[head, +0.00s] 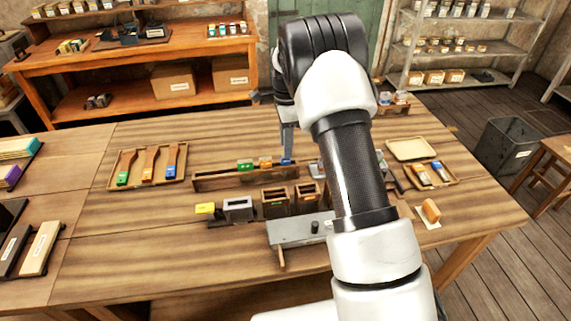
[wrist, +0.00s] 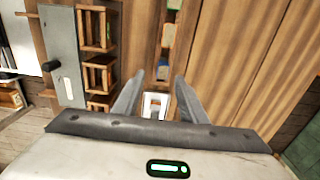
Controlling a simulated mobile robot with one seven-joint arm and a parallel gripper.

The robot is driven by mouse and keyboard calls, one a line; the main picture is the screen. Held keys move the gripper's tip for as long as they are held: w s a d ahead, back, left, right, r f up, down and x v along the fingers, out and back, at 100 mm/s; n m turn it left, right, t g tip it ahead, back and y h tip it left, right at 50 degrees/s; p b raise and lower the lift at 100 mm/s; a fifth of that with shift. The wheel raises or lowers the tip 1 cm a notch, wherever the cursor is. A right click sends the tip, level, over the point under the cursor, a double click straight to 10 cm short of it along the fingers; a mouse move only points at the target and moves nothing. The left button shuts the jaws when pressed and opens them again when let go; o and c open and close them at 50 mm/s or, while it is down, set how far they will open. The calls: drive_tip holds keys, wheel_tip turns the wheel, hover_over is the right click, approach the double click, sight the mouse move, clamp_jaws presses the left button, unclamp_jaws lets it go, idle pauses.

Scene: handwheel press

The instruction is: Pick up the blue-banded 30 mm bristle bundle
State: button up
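The blue-banded bristle bundle (head: 286,161) stands at the right end of a short row in the long wooden rack (head: 215,184). A green-banded bundle (head: 245,165) and an orange-banded one (head: 265,162) stand to its left. My gripper (head: 286,152) is right above the blue-banded bundle, partly hidden by my arm. In the wrist view my gripper (wrist: 159,80) has its two fingers well apart.
Open-topped boxes (head: 275,200) and a grey plate (head: 290,231) stand in front of the rack. A tray of brushes (head: 184,180) lies left. My arm hides part of the table's right.

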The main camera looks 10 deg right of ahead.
drive_tip(key=f, duration=0.4)
drive_tip(key=shift+w+f, duration=0.3)
drive_tip(key=shift+c, duration=0.2)
clamp_jaws()
